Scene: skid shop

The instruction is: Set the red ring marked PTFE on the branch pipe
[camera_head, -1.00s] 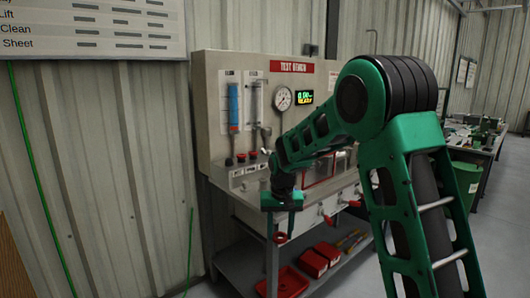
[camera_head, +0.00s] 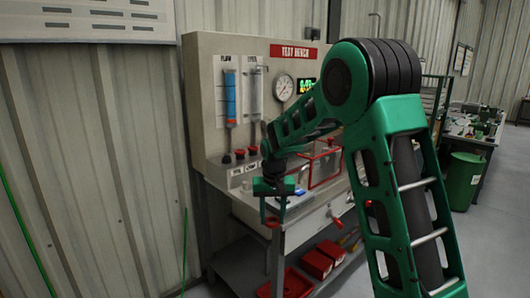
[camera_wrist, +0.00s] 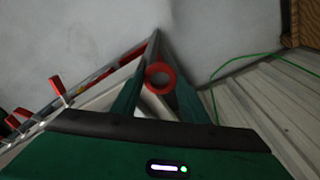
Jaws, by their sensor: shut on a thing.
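My gripper (camera_head: 273,208) is shut on a red ring (camera_wrist: 160,66), which sits between the fingertips in the wrist view. The ring also shows as a small red spot (camera_head: 272,223) under the fingers in the head view. The marking on it is too small to read. My gripper is in the air in front of the test bench (camera_head: 205,110), near its front edge at the left. I cannot make out the branch pipe for certain in either view.
The bench carries a gauge (camera_head: 284,87), flow tubes (camera_head: 230,98) and a red-framed box (camera_head: 325,167). Red handles (camera_head: 335,218) stick out in front. Red bins (camera_head: 316,264) lie on the lower shelf. A green bin (camera_head: 463,181) stands right. The corrugated wall (camera_head: 90,150) is at left.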

